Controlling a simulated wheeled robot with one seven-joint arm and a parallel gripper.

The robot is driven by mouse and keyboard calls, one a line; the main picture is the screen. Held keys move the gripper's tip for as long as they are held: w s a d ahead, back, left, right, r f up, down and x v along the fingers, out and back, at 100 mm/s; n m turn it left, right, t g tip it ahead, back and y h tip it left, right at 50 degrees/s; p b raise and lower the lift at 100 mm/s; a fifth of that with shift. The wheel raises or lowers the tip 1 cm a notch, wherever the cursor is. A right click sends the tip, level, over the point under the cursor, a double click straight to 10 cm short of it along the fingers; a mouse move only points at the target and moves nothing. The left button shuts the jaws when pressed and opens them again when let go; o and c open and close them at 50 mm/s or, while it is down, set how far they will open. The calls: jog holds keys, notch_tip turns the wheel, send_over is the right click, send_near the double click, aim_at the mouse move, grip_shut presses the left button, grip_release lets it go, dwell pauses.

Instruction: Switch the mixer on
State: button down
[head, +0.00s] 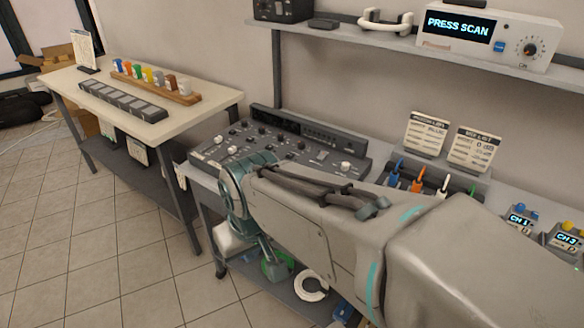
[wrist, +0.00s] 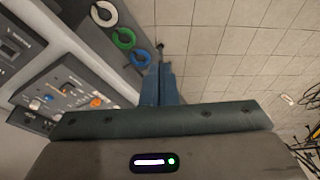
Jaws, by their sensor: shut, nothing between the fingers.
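The mixer (head: 290,146) is a dark grey console with many knobs and a raised back strip, on the bench in the middle of the head view. Its near right part is hidden behind my arm. In the wrist view, a grey panel with white, blue and orange controls, which looks like part of the mixer (wrist: 70,82), lies at the left. My gripper (wrist: 160,70) is shut and empty, its blue fingers together, pointing past the bench's front edge and apart from the panel. The mixer's power switch cannot be made out for certain.
White, green and blue cable coils (wrist: 123,38) lie on the lower shelf. Label cards (head: 427,133) and a rack of coloured-handled tools (head: 418,184) stand right of the mixer. A scanner box (head: 490,35) sits on the shelf above. Tiled floor (head: 110,250) is open at left.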

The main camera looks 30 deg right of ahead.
jog(key=shift+s+a, duration=0.15)
jog(key=w+d+f+m+t+p, duration=0.1)
jog(key=w+f+m+t+p, duration=0.2)
jog(key=w, duration=0.6)
jog(key=w+d+f+m+t, duration=0.1)
jog(key=w+f+m, duration=0.3)
jog(key=w, duration=0.4)
jog(key=s+d+m+g+h+p, duration=0.1)
jog(key=d+m+h, duration=0.5)
jog(key=d+h, duration=0.6)
jog(key=s+d+p, duration=0.1)
jog(key=d+p, duration=0.1)
jog(key=d, duration=0.2)
jog(key=shift+f+g+h, duration=0.3)
jog(key=shift+f+h, duration=0.05)
jog(key=shift+h, duration=0.05)
jog(key=shift+w+d, duration=0.1)
